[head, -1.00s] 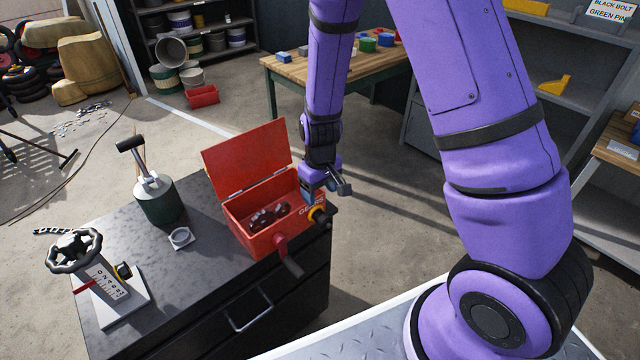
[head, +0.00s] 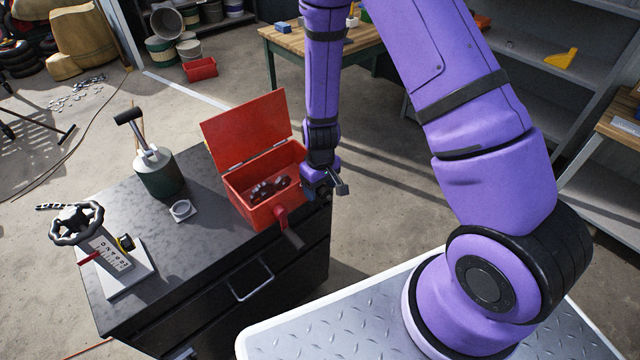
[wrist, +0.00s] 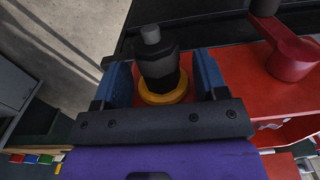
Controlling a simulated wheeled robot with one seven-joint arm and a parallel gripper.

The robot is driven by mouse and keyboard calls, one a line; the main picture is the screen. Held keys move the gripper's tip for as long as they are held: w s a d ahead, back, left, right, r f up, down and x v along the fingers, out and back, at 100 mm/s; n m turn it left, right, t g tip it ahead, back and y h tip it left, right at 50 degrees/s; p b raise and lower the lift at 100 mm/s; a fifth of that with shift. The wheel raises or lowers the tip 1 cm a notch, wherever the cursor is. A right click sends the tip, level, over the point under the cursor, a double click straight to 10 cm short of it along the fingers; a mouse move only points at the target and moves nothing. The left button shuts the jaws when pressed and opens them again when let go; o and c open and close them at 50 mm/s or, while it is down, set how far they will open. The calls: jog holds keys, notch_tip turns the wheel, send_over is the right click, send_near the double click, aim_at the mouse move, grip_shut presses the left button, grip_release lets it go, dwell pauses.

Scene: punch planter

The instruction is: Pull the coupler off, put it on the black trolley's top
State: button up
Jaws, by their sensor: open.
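The coupler (wrist: 158,70), a dark stepped cylinder with a yellow ring at its base, sits on the side of the red box (head: 248,205) in the wrist view. My gripper (wrist: 163,78) is open, with one blue finger on each side of the coupler. I cannot tell whether either finger touches it. In the head view my gripper (head: 320,188) is at the box's right end and hides the coupler. The black trolley's top (head: 208,225) is a dark, worn surface carrying the red box.
A dark green can with a handle (head: 156,172), a small square plate with a ring (head: 181,210) and a handwheel stand with a scale (head: 105,255) occupy the trolley top. A red crank (head: 285,228) sticks out from the box front. Bare top lies between them.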

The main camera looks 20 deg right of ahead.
jog(key=c, duration=1.1)
jog(key=shift+s+d, duration=0.3)
jog(key=shift+s, duration=0.5)
jog(key=shift+s+d+f, duration=0.1)
jog(key=shift+s+d, duration=0.15)
jog(key=shift+s, duration=0.6)
jog(key=shift+s+d+f, duration=0.1)
jog(key=shift+s+d, duration=0.15)
jog(key=shift+s, duration=0.55)
jog(key=s, duration=0.2)
jog(key=s+d, duration=0.1)
jog(key=shift+s+d+f, duration=0.1)
jog(key=shift+s, duration=0.25)
jog(key=shift+s, duration=0.1)
